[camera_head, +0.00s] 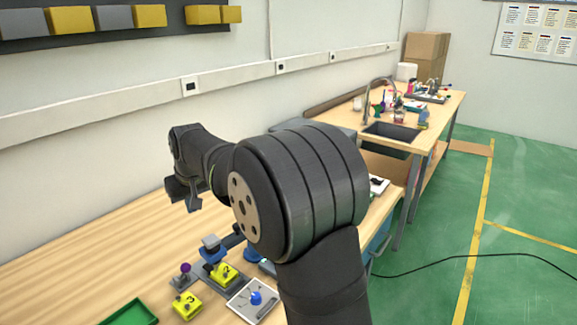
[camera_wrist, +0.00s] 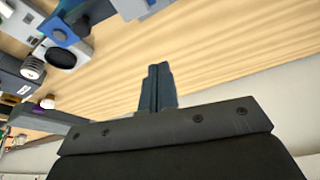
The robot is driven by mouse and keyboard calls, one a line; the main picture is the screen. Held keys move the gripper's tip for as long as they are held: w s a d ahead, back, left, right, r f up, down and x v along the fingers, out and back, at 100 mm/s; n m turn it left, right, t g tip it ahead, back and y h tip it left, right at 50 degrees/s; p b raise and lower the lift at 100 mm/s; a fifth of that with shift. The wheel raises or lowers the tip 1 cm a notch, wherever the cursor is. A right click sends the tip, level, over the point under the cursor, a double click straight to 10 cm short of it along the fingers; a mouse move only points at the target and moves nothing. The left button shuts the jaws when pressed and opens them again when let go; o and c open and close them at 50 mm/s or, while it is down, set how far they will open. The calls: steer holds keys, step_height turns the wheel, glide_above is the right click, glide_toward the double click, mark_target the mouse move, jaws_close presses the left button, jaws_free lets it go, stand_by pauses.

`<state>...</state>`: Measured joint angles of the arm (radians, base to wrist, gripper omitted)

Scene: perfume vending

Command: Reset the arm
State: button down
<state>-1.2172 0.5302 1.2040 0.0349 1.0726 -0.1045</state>
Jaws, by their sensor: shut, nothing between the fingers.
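My gripper (camera_wrist: 158,84) shows in the wrist view with its two fingers together and nothing between them. It is above the wooden table (camera_wrist: 220,50), clear of the objects there. In the head view my arm reaches up and to the left, and the wrist end (camera_head: 183,190) hangs above the back of the table near the wall.
Near the front of the table stand a blue and grey device (camera_head: 212,248), yellow blocks (camera_head: 187,305), a panel with a blue knob (camera_head: 256,298) and a green tray (camera_head: 130,314). A further bench with a sink (camera_head: 392,131) stands at the back right. The table's left part is bare.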

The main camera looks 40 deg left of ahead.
steer(key=shift+f, duration=0.1)
step_height(320, 180, down, 9)
steer(key=shift+d, duration=0.35)
stand_by(0.6)
steer(key=shift+a+f, duration=0.1)
